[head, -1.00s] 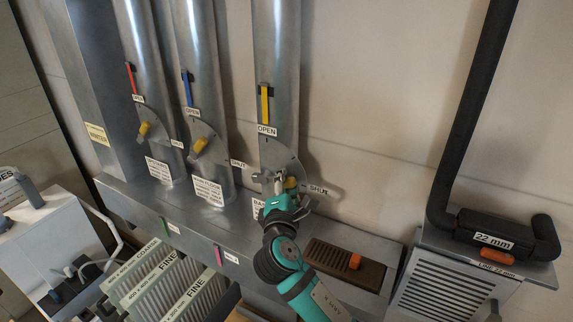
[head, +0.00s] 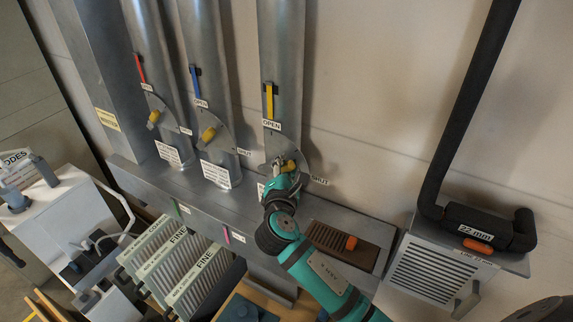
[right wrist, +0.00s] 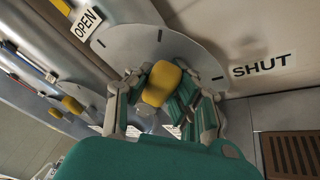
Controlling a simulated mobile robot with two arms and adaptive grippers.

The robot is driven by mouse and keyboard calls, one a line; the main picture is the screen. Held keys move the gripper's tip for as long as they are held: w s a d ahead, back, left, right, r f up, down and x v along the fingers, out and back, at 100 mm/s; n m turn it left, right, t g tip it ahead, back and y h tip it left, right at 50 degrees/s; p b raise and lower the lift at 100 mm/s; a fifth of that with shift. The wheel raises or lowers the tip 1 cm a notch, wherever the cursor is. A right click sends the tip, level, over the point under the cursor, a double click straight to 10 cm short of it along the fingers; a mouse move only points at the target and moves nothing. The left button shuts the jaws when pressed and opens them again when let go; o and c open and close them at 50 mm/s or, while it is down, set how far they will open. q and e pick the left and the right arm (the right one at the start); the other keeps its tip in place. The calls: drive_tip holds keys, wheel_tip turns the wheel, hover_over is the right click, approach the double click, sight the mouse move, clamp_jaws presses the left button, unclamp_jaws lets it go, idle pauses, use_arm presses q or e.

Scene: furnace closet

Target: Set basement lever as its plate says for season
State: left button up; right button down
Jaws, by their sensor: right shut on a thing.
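The basement lever's yellow knob (head: 289,165) sits on the round plate of the rightmost duct (head: 283,90). My right gripper (head: 284,168) is at this knob. In the right wrist view the fingers close around the yellow knob (right wrist: 160,84), one on each side. The OPEN label (head: 271,125) is above the plate and the SHUT label (head: 320,181) is to its right. The duct's white plate (head: 262,190) is mostly hidden behind my gripper, so its text cannot be read. A yellow sign (head: 107,119) at the left seems to read WINTER. My left gripper is not in view.
Two other ducts with yellow-knobbed levers, the middle one (head: 208,134) and the left one (head: 154,117), stand left. A brown grille (head: 325,243) is below right. A black pipe (head: 470,100) rises at the right. Filters (head: 200,278) stand below left.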

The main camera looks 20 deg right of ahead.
drive_tip(key=c, duration=1.4)
unclamp_jaws()
drive_tip(key=shift+w+a+r, duration=0.1)
drive_tip(key=shift+a+r, duration=0.05)
drive_tip(key=shift+r, duration=0.2)
drive_tip(key=shift+o, duration=1.3)
drive_tip(key=shift+f, duration=0.2)
drive_tip(key=v, duration=1.2)
